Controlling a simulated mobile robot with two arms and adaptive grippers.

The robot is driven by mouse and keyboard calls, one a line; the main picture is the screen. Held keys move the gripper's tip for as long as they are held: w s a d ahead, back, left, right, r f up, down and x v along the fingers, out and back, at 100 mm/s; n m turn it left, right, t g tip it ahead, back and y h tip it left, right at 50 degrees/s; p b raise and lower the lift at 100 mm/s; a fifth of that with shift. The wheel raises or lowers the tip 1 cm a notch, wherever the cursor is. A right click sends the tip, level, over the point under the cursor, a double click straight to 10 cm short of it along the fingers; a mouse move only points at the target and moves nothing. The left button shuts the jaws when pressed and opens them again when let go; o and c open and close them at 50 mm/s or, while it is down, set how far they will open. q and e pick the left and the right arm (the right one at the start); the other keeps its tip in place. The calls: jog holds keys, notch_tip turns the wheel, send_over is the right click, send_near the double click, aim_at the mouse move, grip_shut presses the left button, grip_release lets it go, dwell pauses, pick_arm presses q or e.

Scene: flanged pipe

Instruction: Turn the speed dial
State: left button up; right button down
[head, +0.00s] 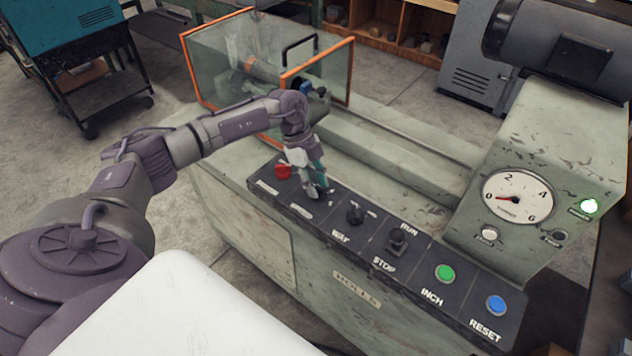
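The black control panel (373,246) lies along the front top of the green-grey machine. My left gripper (318,193) points down onto the panel's left part, just right of a red button (283,171). Its fingertips are close together and cover whatever control sits under them. A speed dial cannot be made out there; it may be hidden by the fingers. Whether the fingers touch or grip a knob cannot be told. A round gauge (517,196) marked 0 to 6 has its red needle near 0. My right gripper is not in view.
A black knob (355,214), a selector (397,239), a green button (446,273) and a blue button (496,305) line the panel to the right. An orange-framed clear guard (318,72) stands behind my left arm.

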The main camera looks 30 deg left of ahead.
pick_arm(q)
grip_shut()
